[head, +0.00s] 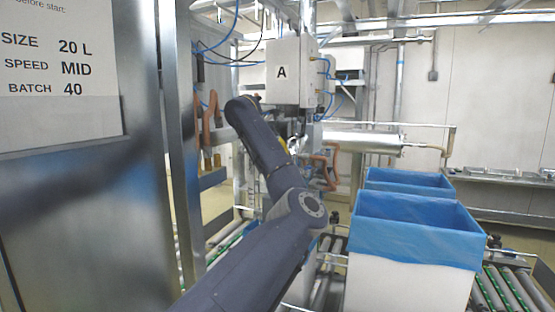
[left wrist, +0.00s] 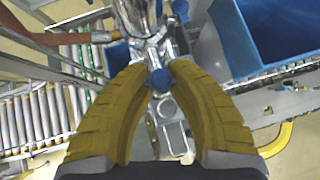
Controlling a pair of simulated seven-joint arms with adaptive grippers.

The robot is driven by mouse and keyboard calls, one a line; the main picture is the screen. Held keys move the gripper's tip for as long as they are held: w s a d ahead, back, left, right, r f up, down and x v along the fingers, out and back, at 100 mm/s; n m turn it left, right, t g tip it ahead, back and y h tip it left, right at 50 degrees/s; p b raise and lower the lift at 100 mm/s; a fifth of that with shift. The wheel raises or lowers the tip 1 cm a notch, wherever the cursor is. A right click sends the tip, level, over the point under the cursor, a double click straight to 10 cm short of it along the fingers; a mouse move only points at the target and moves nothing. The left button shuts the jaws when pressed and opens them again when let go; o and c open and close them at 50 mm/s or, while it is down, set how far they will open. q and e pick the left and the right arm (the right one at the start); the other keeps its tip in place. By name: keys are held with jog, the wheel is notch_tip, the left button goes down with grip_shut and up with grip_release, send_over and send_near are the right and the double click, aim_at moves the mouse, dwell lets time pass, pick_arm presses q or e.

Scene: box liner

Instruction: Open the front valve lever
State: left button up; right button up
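In the left wrist view, the two yellow fingers of my left gripper (left wrist: 160,72) curve in on both sides of a blue ball-shaped knob (left wrist: 160,81). The fingers appear to touch the knob at their tips. The knob sits below shiny steel valve fittings (left wrist: 148,42), and looks like the end of the valve lever; the lever's shaft is hard to make out. In the head view, my left arm covers the valve area under the white box marked A (head: 282,72), so lever and fingertips cannot be made out there. My right gripper is in neither view.
Two bins with blue liners (head: 415,225) stand on the roller conveyor (head: 505,290) at right. A steel cylinder (head: 362,143) lies behind my arm. A steel cabinet (head: 80,220) fills the left. Brown hoses (head: 325,165) hang near the valve area.

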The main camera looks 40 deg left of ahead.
pick_arm(q)
jog(key=o, duration=0.5)
jog(key=shift+f, duration=0.1)
jog(key=shift+s, duration=0.1)
jog(key=shift+v, duration=5.9)
jog(key=shift+a, duration=0.15)
